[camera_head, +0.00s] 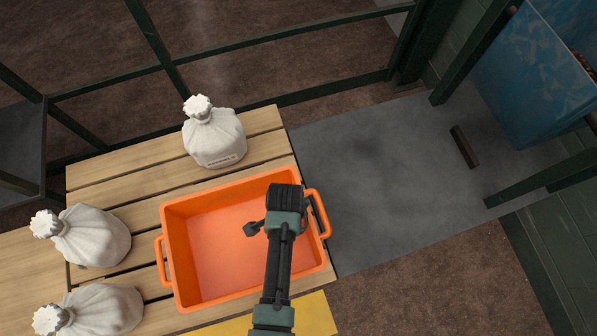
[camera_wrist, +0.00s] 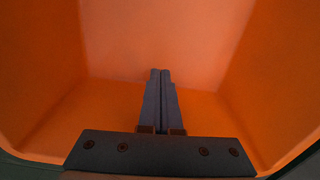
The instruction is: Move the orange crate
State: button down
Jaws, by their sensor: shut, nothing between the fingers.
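The orange crate (camera_head: 205,245) is an open, empty-looking tub with a loop handle on its left and right ends. It stands on a slatted wooden surface (camera_head: 110,178). My gripper (camera_head: 250,229) hangs over the crate's inside, and my arm hides part of its right half. In the wrist view the crate's orange floor and walls (camera_wrist: 120,40) fill the picture. There the two fingers (camera_wrist: 160,75) lie together with nothing between them. I cannot tell whether the fingertips touch the crate.
A white tied sack (camera_head: 214,138) stands behind the crate. A yellow patch (camera_head: 315,315) lies in front.

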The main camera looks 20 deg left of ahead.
jog(key=shift+w+d+r, duration=0.1)
jog(key=shift+w+d, duration=0.7)
jog(key=shift+d, duration=0.2)
